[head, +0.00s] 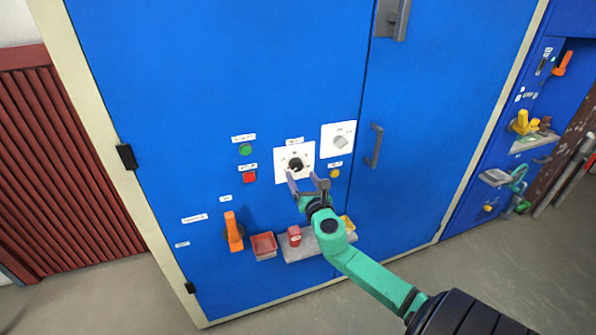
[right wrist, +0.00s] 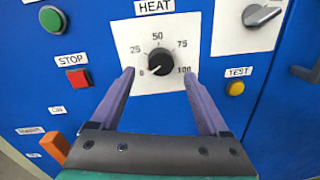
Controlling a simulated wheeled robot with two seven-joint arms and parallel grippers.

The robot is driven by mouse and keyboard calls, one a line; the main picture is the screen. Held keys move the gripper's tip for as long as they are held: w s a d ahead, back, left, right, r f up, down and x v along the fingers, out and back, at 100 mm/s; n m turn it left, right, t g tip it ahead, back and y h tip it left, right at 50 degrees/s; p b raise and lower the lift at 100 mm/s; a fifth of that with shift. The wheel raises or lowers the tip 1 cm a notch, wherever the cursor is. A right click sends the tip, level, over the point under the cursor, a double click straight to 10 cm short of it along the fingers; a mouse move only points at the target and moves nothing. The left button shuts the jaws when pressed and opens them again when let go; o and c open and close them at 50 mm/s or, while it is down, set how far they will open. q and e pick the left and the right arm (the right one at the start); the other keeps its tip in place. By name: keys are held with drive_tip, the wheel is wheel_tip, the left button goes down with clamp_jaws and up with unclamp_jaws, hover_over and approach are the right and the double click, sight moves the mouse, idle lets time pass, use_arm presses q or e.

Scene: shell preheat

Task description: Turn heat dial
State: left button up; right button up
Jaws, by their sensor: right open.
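The heat dial (head: 295,164) is a round black knob on a white plate on the blue cabinet door. In the right wrist view the dial (right wrist: 161,62) sits under a HEAT label, with marks 0, 25, 50, 75 and 100 around it. Its pointer appears turned to the lower left, near 0. My right gripper (head: 307,178) is open just below and in front of the dial. In the right wrist view its two purple fingers (right wrist: 160,78) stand apart, one on each side of the dial's lower part, with nothing between them held. My left gripper is not in view.
A green button (right wrist: 53,19), a red STOP button (right wrist: 78,77), a yellow TEST button (right wrist: 236,88) and a grey knob (head: 340,142) surround the dial. Below are an orange handle (head: 233,231), a red bin (head: 264,245) and a grey shelf (head: 299,252). A door handle (head: 374,146) stands to the right.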

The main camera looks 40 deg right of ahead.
sight(297, 168)
drive_tip(key=x, duration=0.3)
drive_tip(key=shift+w+d+f, duration=0.1)
drive_tip(key=shift+w+d, duration=0.15)
drive_tip(key=shift+a, duration=0.1)
clamp_jaws()
